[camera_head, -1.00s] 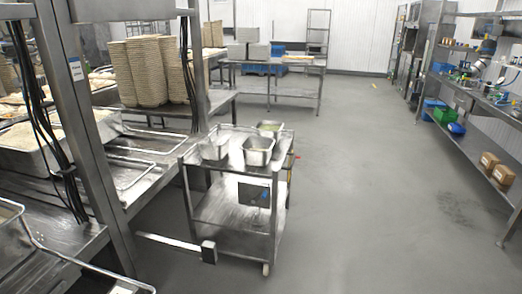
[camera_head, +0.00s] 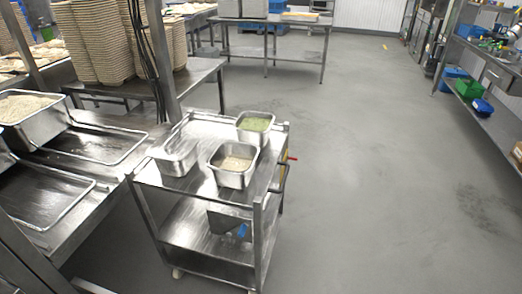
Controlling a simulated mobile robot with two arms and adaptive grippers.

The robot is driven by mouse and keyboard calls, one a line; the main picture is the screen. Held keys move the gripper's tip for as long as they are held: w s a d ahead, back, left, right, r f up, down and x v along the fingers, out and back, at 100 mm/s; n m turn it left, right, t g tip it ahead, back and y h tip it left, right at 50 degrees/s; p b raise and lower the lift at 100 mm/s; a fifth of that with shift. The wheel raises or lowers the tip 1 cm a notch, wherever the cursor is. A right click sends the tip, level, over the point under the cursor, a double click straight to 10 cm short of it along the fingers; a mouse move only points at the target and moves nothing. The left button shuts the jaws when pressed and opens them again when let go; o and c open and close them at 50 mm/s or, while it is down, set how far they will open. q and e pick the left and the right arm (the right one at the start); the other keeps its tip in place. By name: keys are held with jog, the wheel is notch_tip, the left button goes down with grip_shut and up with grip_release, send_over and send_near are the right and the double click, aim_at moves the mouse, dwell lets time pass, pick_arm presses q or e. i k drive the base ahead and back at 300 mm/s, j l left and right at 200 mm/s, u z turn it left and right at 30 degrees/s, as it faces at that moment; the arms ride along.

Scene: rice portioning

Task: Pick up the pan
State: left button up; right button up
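Several steel pans stand on the top shelf of a steel trolley (camera_head: 196,198) in the middle of the view. The front pan (camera_head: 234,178) holds a pale, grainy content. The pan behind it (camera_head: 256,137) holds something green. A third pan (camera_head: 176,162) stands at the left of the shelf; its inside looks bare or cannot be made out. Which pan the task means cannot be told. Neither of my grippers is in view.
A steel counter at the left carries a large pan of rice (camera_head: 27,135) and empty trays (camera_head: 92,146). Stacks of bowls (camera_head: 99,47) stand behind it. Shelving (camera_head: 488,102) lines the right. The floor (camera_head: 365,180) between is open.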

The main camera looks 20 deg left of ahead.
aim_at(232, 162)
jog(key=i+j+z, duration=0.1)
jog(key=j, duration=0.25)
jog(key=i+j+z, duration=0.15)
jog(key=j, duration=0.2)
jog(key=i+j+z, duration=0.1)
jog(key=j, duration=0.25)
jog(key=i+j+z, duration=0.15)
jog(key=j, duration=0.2)
